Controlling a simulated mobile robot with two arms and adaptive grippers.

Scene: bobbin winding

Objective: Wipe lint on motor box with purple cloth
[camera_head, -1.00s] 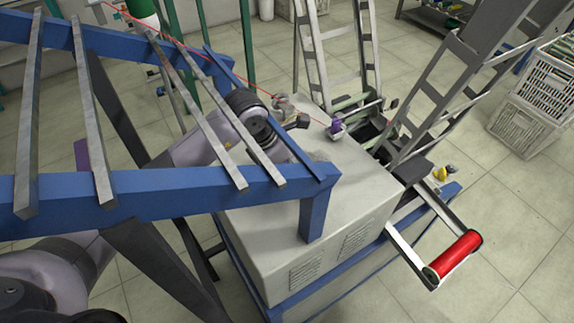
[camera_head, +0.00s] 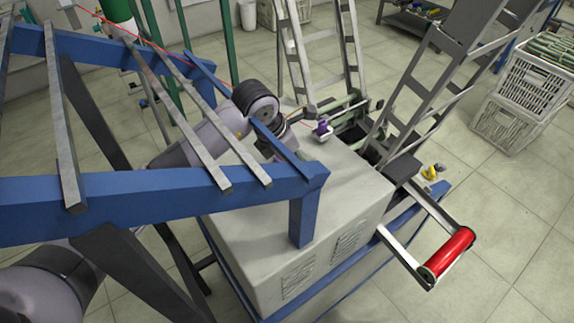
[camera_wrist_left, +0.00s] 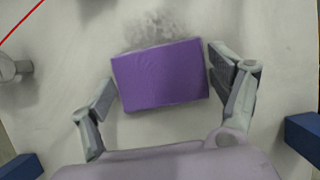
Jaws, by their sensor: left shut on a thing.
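The motor box is the large pale box (camera_head: 350,195) under the blue frame in the head view; its flat top fills much of the wrist view (camera_wrist_left: 60,120). In the left wrist view the purple cloth (camera_wrist_left: 160,78) is a flat rectangle between the fingers of my left gripper (camera_wrist_left: 163,68), which is shut on it. A fuzzy grey patch of lint (camera_wrist_left: 160,25) lies on the box top just past the cloth's far edge. In the head view my left gripper (camera_head: 290,125) is over the box's far left part, partly behind the blue frame; cloth and lint are hidden there. My right gripper is not in view.
A blue frame (camera_head: 160,195) with metal bars crosses in front of my left arm. A red thread (camera_wrist_left: 20,22) and metal post (camera_wrist_left: 15,69) are near the wrist view's upper left. A red roller (camera_head: 450,252) sticks out at the box's right. White crates (camera_head: 520,100) stand on the floor.

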